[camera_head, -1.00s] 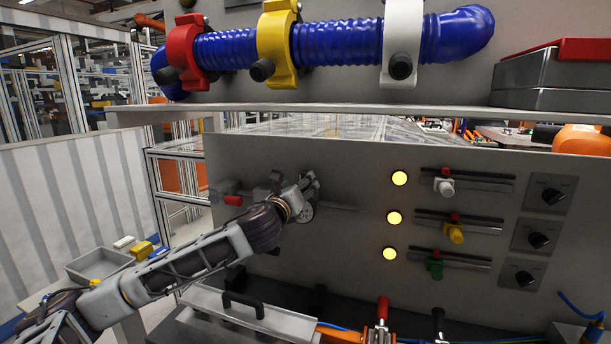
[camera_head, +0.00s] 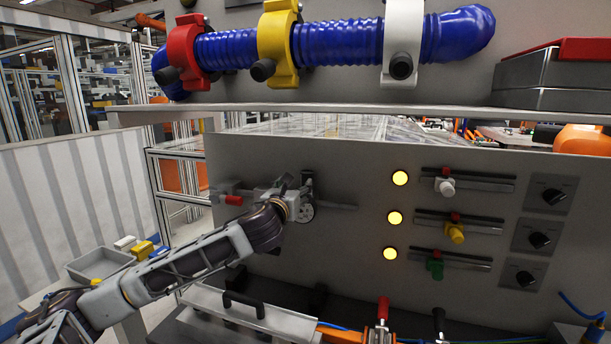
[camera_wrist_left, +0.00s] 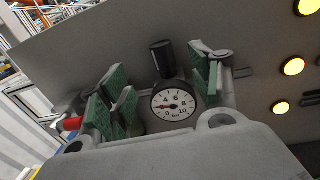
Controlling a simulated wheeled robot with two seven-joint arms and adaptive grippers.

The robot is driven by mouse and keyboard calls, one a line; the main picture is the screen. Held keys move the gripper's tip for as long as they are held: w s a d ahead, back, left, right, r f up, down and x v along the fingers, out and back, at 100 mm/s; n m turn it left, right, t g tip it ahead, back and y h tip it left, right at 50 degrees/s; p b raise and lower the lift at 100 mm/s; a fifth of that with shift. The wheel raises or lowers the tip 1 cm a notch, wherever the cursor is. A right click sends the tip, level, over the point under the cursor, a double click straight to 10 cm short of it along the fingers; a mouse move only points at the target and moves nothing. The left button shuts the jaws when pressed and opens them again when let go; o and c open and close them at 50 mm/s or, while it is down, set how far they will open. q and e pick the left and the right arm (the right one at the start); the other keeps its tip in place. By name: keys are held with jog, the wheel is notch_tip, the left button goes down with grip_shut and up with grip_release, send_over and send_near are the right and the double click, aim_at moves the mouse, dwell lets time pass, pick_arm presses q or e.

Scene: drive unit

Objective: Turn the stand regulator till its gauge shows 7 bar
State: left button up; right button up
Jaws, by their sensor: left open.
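The stand regulator has a black knob (camera_wrist_left: 162,60) with a round white gauge (camera_wrist_left: 173,104) just below it in the left wrist view. The dial is marked in bar up to 10. Its needle points left, at about 2, though the print is small. My left gripper (camera_wrist_left: 158,88) is open, its green-padded fingers on either side of the knob with gaps to it. In the head view my left gripper (camera_head: 290,198) is at the panel, covering part of the regulator, and the gauge (camera_head: 304,213) shows partly beside it. My right gripper is not in view.
A red-ended fitting (camera_head: 234,200) sits left of the regulator on the grey panel (camera_head: 350,165). Yellow lamps (camera_head: 394,218), sliders (camera_head: 456,233) and black dials (camera_head: 540,240) are to the right. A shelf (camera_head: 350,109) with a blue hose is above. A black handle (camera_head: 243,304) is below.

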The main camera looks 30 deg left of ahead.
pick_arm(q)
jog(key=shift+w+a, duration=0.1)
jog(key=shift+w, duration=0.1)
jog(key=p, duration=0.2)
send_near(305, 174)
jog(key=shift+x, duration=2.05)
jog(key=shift+p+x, duration=0.5)
jog(key=shift+x, duration=2)
jog(key=shift+w+a, duration=0.1)
jog(key=shift+w, duration=0.45)
jog(key=c, duration=1)
